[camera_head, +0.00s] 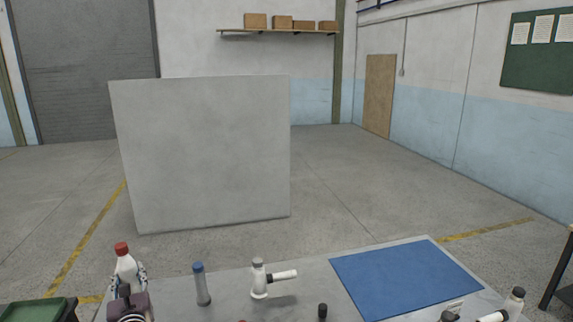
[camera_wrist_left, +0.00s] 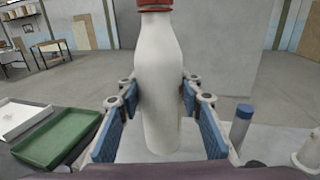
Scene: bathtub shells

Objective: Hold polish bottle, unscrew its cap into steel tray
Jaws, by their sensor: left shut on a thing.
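The polish bottle (camera_head: 126,264) is white with a red cap (camera_head: 122,248) on its top. It stands at the left of the head view, leaning slightly in the picture. My left gripper (camera_head: 128,275) is shut on its body, below the cap. In the left wrist view, the bottle (camera_wrist_left: 159,85) is upright between the blue finger pads, and the red cap (camera_wrist_left: 154,4) is cut by the top edge. I cannot make out a steel tray for certain; a pale, shallow tray (camera_wrist_left: 40,122) shows at the far left of the wrist view. My right gripper is not in view.
A grey cylinder with a blue top (camera_head: 202,284) stands right of the bottle. A white piece with a grey top (camera_head: 258,280) is farther right. A blue mat (camera_head: 405,277) covers the bench's right side. A green tray (camera_wrist_left: 62,137) is at left; a grey panel (camera_head: 205,150) stands beyond.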

